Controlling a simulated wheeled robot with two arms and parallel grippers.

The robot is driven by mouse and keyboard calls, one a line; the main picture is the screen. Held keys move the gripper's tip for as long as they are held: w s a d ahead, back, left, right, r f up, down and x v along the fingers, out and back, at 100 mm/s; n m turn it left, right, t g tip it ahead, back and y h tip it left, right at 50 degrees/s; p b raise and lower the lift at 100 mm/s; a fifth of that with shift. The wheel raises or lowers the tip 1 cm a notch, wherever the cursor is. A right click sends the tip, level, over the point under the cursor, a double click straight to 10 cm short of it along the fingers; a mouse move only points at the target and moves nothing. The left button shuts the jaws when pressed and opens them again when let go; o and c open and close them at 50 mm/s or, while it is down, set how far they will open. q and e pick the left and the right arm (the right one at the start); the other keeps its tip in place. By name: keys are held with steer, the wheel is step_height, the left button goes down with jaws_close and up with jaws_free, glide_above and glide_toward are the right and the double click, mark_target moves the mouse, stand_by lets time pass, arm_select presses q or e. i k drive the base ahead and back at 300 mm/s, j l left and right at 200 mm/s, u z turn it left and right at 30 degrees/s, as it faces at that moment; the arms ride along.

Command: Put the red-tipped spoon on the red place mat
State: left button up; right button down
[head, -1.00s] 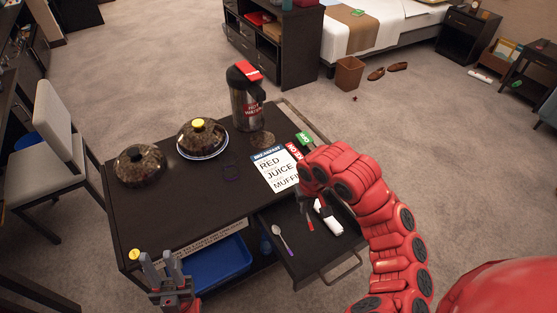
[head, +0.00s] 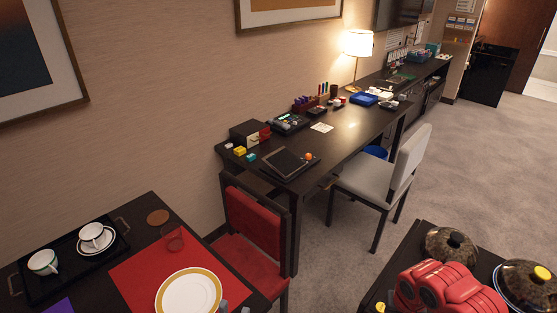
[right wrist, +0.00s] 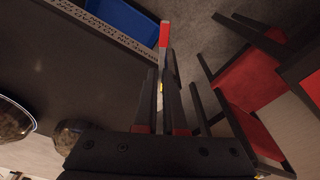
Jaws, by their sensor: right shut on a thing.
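The red place mat (head: 135,277) lies on the dark table at the lower left of the head view, with a white, yellow-rimmed plate (head: 188,292) covering part of it. In the right wrist view my right gripper (right wrist: 166,82) is shut on the red-tipped spoon (right wrist: 164,35), whose red end sticks out past the fingers; the rest is mostly hidden between them. The right gripper is above the cart's edge.
A clear glass (head: 174,240) stands at the mat's far edge. A black tray (head: 68,273) with two cups is left of the mat. A red chair (head: 250,230) stands behind the table. The cart (head: 415,250) with domed dishes is at the right, with carpet between.

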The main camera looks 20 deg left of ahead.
mark_target(150, 276)
steer(key=i+j+u, duration=0.1)
steer(key=u, duration=0.4)
steer(key=i+j+u, duration=0.1)
steer(key=u, duration=0.4)
steer(key=i+j+u, duration=0.1)
steer(key=u, duration=0.4)
steer(key=i+u, duration=0.15)
steer(key=u, duration=0.3)
steer(key=i, duration=0.15)
steer(key=j+u, duration=0.05)
